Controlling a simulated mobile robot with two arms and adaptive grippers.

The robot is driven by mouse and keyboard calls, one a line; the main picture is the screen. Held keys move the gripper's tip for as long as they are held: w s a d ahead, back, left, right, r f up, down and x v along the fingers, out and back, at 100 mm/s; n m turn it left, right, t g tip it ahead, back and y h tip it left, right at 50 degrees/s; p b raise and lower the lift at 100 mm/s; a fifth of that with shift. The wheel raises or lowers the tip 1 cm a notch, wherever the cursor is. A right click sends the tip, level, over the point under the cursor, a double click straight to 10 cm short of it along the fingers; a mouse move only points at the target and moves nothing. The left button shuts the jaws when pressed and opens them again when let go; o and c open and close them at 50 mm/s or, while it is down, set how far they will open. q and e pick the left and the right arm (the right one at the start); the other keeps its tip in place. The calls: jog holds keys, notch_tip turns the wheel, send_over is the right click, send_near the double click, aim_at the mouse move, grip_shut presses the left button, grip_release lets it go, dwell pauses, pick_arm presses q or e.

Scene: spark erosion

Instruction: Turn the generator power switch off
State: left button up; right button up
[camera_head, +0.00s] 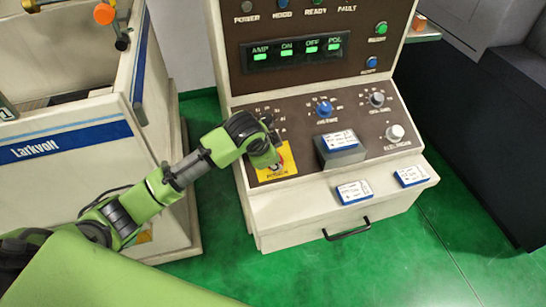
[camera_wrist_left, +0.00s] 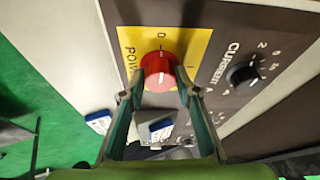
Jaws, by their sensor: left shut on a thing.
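The generator power switch is a red round knob (camera_wrist_left: 158,70) on a yellow plate (camera_wrist_left: 128,42) in the left wrist view. Marks stand on the plate above and to the right of the knob; which one it points to I cannot tell. My left gripper (camera_wrist_left: 160,86) is shut on the knob, one finger on each side. In the head view my left gripper (camera_head: 266,157) covers most of the knob at the yellow plate (camera_head: 266,174), at the lower left of the generator's sloped panel (camera_head: 300,133). My right gripper is not in view.
A black current knob (camera_wrist_left: 242,76) sits right of the switch. The panel also has a blue knob (camera_head: 324,109), light knobs and a grey block (camera_head: 342,156). Blue-and-white cards (camera_head: 353,192) lie on the ledge below. A Larkvolt machine (camera_head: 75,150) stands left; green floor is open in front.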

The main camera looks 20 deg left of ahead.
pick_arm(q)
jog(key=shift+n, duration=0.4)
jog(key=o, duration=1.1)
jog(key=d+v, duration=0.1)
jog(key=v, duration=1.1)
jog(key=shift+a, duration=0.45)
jog(key=shift+s, duration=0.15)
